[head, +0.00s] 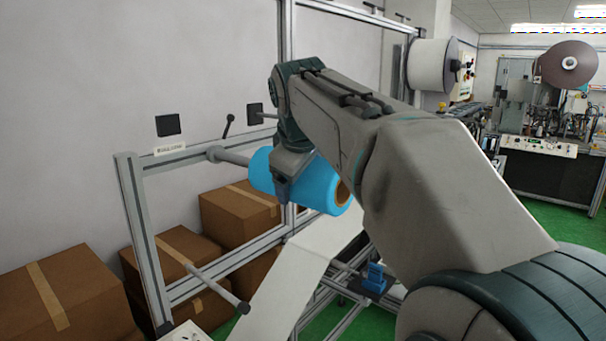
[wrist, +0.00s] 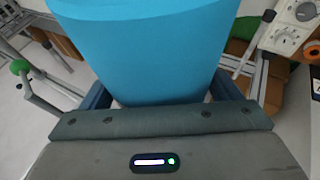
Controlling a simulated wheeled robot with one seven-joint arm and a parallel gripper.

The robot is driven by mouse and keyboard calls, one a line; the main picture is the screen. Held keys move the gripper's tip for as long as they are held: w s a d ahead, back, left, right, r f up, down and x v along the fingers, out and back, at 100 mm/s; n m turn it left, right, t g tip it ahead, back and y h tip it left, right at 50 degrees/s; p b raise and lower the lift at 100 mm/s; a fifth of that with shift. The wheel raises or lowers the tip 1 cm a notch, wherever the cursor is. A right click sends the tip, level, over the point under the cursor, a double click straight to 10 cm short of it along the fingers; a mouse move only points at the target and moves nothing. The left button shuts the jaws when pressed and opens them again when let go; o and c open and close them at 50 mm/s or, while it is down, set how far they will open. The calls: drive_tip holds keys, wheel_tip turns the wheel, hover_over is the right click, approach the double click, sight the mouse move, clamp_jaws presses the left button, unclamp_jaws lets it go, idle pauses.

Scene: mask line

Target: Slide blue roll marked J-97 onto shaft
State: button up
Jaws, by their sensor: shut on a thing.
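The blue roll (head: 322,186) has a brown core showing at its right end and lies nearly level beside the grey frame. My gripper (head: 288,178) is shut on it. In the wrist view the blue roll (wrist: 150,50) fills the top middle between the fingers of my gripper (wrist: 165,98). No J-97 marking is readable. An upper grey shaft (head: 234,158) sticks out from the frame and meets the roll's left end in the picture. I cannot tell whether its tip is inside the core. A lower bare shaft (head: 218,288) ends in a dark tip.
Grey frame rails (head: 140,230) surround the shafts. Brown boxes (head: 60,300) are stacked behind. A white web (head: 300,275) hangs below the roll, near a blue block (head: 375,277). A large white roll (head: 430,66) sits at the upper right.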

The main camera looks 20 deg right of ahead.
sight(243, 158)
drive_tip(key=shift+w+a+p, duration=0.4)
drive_tip(key=shift+w+a, duration=0.1)
drive_tip(key=shift+w, duration=0.25)
drive_tip(key=shift+w+a+p, duration=0.35)
drive_tip(key=shift+w+a, duration=0.15)
drive_tip(key=shift+w, duration=0.25)
drive_tip(key=shift+w+a+p, duration=0.65)
drive_tip(key=shift+w+a, duration=0.05)
drive_tip(key=shift+w, duration=0.35)
drive_tip(key=shift+w+a+p, duration=0.6)
drive_tip(key=shift+w+a, duration=0.1)
drive_tip(key=shift+w, duration=0.35)
drive_tip(key=shift+w+a+r+p, duration=0.1)
drive_tip(key=shift+w+a+p, duration=0.4)
drive_tip(key=shift+w, duration=0.2)
drive_tip(key=shift+w+a+f+p, duration=0.1)
drive_tip(key=shift+w+a+p, duration=0.3)
drive_tip(key=shift+w+p, duration=0.2)
drive_tip(key=shift+w+a+r+p, duration=0.1)
drive_tip(key=shift+w+a+p, duration=0.35)
drive_tip(key=shift+w, duration=0.3)
drive_tip(key=shift+w+a, duration=0.1)
drive_tip(key=shift+w+a+p, duration=0.35)
drive_tip(key=shift+w+p, duration=0.1)
drive_tip(key=shift+w, duration=0.05)
drive_tip(key=shift+w+a, duration=0.2)
drive_tip(key=shift+w, duration=0.1)
drive_tip(key=shift+f+b, duration=0.4)
drive_tip(key=shift+f, duration=0.2)
